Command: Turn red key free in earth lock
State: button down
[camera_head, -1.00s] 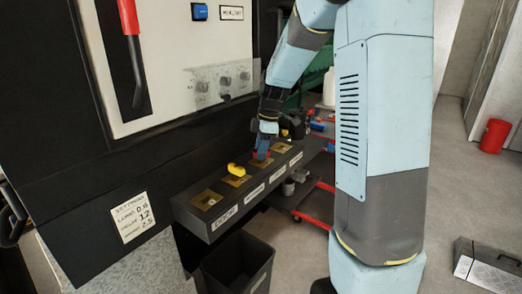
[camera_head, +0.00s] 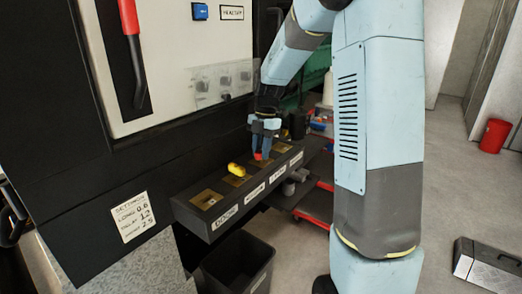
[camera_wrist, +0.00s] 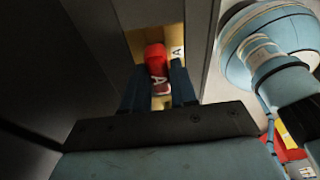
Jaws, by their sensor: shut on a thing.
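The red key (camera_head: 258,156) sits at a brass lock plate on the dark lock shelf (camera_head: 190,212). In the wrist view the red key (camera_wrist: 156,62) shows a letter A and stands over the brass plate (camera_wrist: 137,42). My gripper (camera_head: 262,150) is above the shelf and points down, with its fingers on either side of the key. In the wrist view my gripper (camera_wrist: 157,90) is shut on the red key. The keyhole is hidden beneath the key and fingers.
A yellow key (camera_head: 236,169) stands in the neighbouring lock plate to the left. The leftmost plate (camera_head: 207,199) holds no coloured key. A dark bin (camera_head: 240,265) stands below the shelf. A cabinet with a red-handled lever (camera_head: 130,20) rises behind. A red trolley (camera_head: 318,213) is at the right.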

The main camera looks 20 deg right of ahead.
jog(key=c, duration=0.8)
grip_release()
jog(key=shift+w+r, duration=0.1)
jog(key=shift+r, duration=3.9)
jog(key=shift+f, duration=0.2)
